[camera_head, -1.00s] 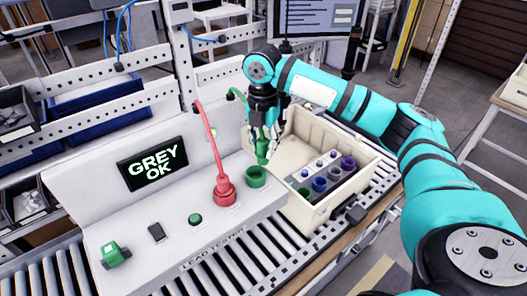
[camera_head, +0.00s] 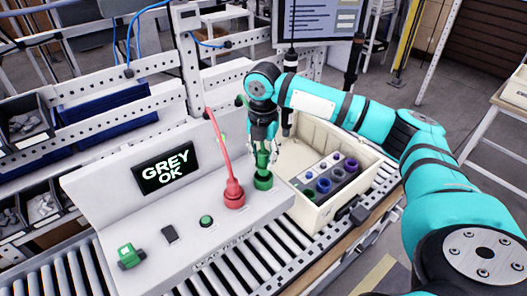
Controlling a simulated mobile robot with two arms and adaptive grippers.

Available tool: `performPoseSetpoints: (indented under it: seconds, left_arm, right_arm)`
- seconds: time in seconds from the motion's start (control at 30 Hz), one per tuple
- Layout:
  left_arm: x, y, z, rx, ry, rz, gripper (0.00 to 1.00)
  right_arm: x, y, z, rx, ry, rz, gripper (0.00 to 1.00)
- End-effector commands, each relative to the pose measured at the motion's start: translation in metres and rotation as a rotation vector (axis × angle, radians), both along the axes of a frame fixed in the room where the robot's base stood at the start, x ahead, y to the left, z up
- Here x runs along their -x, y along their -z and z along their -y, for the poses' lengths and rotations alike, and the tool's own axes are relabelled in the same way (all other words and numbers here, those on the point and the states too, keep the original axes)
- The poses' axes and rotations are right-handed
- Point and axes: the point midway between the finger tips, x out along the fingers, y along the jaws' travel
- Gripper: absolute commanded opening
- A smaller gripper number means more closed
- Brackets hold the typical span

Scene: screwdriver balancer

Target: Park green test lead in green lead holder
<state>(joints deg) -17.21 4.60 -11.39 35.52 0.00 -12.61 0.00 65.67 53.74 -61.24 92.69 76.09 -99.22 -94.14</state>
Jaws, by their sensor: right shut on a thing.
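The green test lead (camera_head: 263,161) is upright in my right gripper (camera_head: 263,147), whose fingers are closed around its upper part. Its lower end meets the green lead holder (camera_head: 263,182), a short green cup on the right part of the light grey tester. I cannot tell how deep the lead sits in the cup. The red test lead (camera_head: 221,147) stands in the red lead holder (camera_head: 234,194) just left of it. My left gripper is out of view.
The tester screen (camera_head: 165,168) reads "GREY OK". A green button (camera_head: 206,221), a dark switch (camera_head: 169,234) and a green connector (camera_head: 130,256) are on the tester. Right of the green holder, a cream crate (camera_head: 365,160) holds a grey block (camera_head: 347,187) with coloured sockets.

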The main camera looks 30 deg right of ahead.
Motion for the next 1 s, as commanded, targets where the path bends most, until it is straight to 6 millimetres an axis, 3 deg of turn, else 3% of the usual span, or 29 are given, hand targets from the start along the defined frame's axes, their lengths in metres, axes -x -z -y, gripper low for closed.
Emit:
performPoseSetpoints:
  seconds: [1.0]
  left_arm:
    - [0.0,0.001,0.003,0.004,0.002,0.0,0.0]
  right_arm:
    - [0.0,0.011,0.0,-0.001,0.001,0.0,0.0]
